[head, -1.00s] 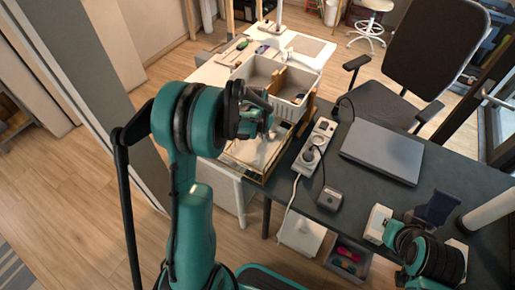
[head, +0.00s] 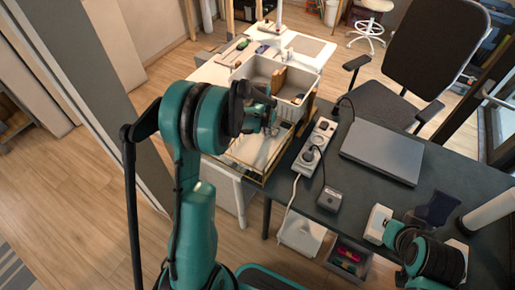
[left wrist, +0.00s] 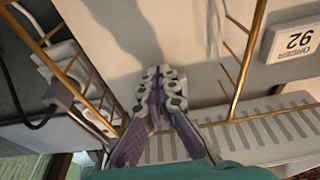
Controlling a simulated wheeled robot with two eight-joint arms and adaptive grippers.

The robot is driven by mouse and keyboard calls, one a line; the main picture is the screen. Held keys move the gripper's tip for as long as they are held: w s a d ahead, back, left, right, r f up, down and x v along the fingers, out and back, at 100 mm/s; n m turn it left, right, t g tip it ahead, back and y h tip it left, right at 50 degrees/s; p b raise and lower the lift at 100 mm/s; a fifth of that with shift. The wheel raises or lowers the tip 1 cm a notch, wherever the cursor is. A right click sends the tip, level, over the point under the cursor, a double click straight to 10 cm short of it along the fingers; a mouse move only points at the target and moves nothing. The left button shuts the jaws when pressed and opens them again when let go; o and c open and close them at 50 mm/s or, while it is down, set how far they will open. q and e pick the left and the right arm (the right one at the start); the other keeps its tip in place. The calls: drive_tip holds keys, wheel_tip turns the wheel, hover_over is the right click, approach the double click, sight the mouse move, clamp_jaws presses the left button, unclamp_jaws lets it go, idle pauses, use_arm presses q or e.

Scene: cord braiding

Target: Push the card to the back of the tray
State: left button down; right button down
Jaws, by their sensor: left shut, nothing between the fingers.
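My left gripper shows in the left wrist view (left wrist: 160,82), shut and empty, its fingertips over a pale flat surface inside a brass-wire frame. A white card marked ORDER 92 (left wrist: 291,42) lies right of the fingertips, apart from them, beside a brass wire. In the head view the brass-wire tray (head: 248,176) stands at the table's left end, partly hidden by my left arm. The card cannot be made out there. My right arm (head: 432,262) is at the lower right; its fingers cannot be made out clearly.
A grey divided bin (head: 255,68) stands just behind the tray. A power strip (head: 315,146) with cables lies to its right. A closed laptop (head: 383,152) and a small grey box (head: 329,200) lie on the dark table. In the left wrist view a slotted white strip (left wrist: 265,135) lies near the gripper.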

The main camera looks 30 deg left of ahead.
use_arm(q)
drive_tip(key=shift+w+d, duration=0.1)
drive_tip(key=shift+w, duration=1)
drive_tip(key=shift+s+r+p, duration=0.5)
drive_tip(key=shift+r+p, duration=0.05)
drive_tip(key=shift+r, duration=0.3)
drive_tip(key=shift+s+r+p, duration=0.5)
drive_tip(key=shift+r, duration=0.35)
drive_tip(key=shift+s+r+p, duration=0.5)
drive_tip(key=shift+r+p, duration=0.05)
drive_tip(key=shift+r, duration=0.3)
